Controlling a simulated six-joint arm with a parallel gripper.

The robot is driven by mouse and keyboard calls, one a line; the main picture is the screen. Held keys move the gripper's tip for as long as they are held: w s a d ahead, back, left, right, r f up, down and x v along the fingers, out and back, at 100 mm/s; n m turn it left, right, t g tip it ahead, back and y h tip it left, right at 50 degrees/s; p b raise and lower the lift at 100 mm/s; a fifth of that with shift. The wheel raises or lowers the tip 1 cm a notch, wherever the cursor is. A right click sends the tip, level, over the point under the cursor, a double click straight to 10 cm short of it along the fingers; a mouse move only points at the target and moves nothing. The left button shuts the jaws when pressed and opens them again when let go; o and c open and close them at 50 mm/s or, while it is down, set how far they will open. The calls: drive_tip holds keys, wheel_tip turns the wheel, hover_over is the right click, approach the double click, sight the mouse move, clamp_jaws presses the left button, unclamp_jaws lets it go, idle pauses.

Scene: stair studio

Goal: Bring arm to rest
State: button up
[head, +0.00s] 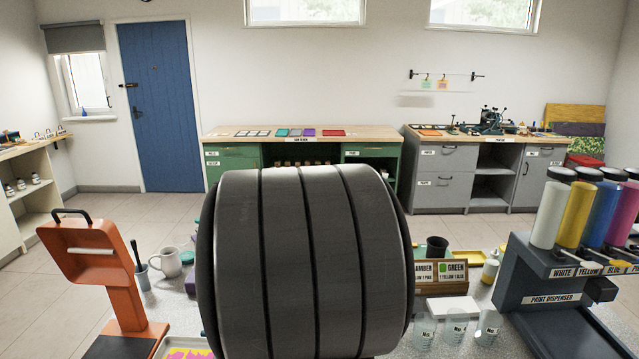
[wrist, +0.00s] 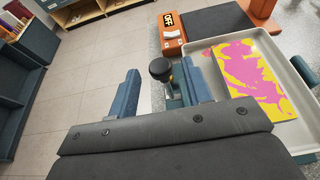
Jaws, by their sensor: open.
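My gripper (wrist: 160,70) shows in the wrist view with its two blue-grey fingers apart and no object clasped between them. A dark round knob (wrist: 159,69) shows in the gap between the fingers; I cannot tell how far beyond them it is. In the head view a large dark grey part of my own arm fills the middle front, and the gripper is hidden.
A pale tray (wrist: 290,57) with a pink and yellow sheet (wrist: 252,75) lies right of the gripper. An orange device (wrist: 172,38) marked OFF is behind. The orange stand (head: 122,285), mug (head: 166,262) and paint dispenser (head: 550,282) flank my arm.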

drive_tip(key=v, duration=1.4)
drive_tip(key=x, duration=1.7)
drive_tip(key=shift+a+f, duration=0.15)
drive_tip(key=shift+a, duration=0.2)
drive_tip(key=shift+d+f+y, duration=0.1)
drive_tip(key=shift+d+y, duration=0.3)
drive_tip(key=shift+d, duration=0.1)
drive_tip(key=shift+d+f+y, duration=0.15)
drive_tip(key=shift+d+y, duration=1.45)
drive_tip(key=shift+d, duration=0.2)
